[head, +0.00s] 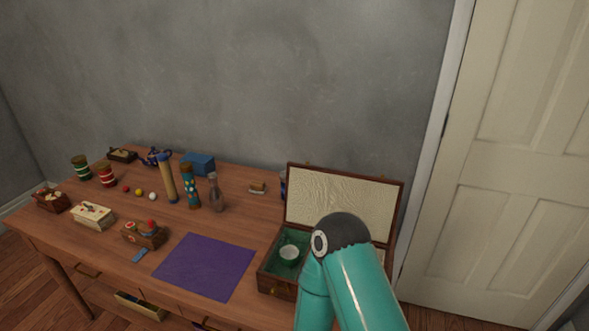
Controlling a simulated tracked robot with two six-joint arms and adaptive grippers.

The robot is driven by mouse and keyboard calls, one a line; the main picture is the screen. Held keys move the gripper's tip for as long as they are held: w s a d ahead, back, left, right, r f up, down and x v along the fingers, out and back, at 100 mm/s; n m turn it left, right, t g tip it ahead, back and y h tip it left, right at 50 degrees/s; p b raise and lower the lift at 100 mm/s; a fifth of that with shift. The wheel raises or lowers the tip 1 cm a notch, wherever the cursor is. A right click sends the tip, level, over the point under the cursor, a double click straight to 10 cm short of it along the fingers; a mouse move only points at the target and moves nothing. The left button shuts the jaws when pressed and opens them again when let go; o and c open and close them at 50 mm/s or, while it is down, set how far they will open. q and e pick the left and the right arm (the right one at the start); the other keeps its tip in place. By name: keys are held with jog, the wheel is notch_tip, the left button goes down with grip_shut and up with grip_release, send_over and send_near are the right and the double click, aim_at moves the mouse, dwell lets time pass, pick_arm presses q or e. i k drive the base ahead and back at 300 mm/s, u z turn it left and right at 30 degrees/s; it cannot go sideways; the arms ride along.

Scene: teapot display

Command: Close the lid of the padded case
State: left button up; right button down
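The padded case (264,281) is a dark wooden box at the right end of the table. Its lid (340,203) stands open and upright at the back, with a cream padded lining facing me. The inside is green, and a small white cup-like thing (289,253) sits in it. My teal arm comes up from the bottom edge in front of the case and hides its right part. No gripper fingers show in the head view, so I cannot see either gripper.
A purple cloth (206,266) lies left of the case. Bottles, jars, small balls and boxes stand farther left, including a glass bottle (214,193) and a blue box (198,164). A grey wall is behind the table, and a door (520,150) is at the right.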

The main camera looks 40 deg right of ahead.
aim_at(312, 193)
jog(key=u, duration=0.05)
jog(key=i, duration=0.25)
jog(key=u, duration=2.3)
jog(key=k, duration=1)
jog(key=z, duration=0.35)
jog(key=k, duration=1.35)
jog(key=u, duration=1.35)
jog(key=i, duration=0.1)
jog(key=z, duration=2.85)
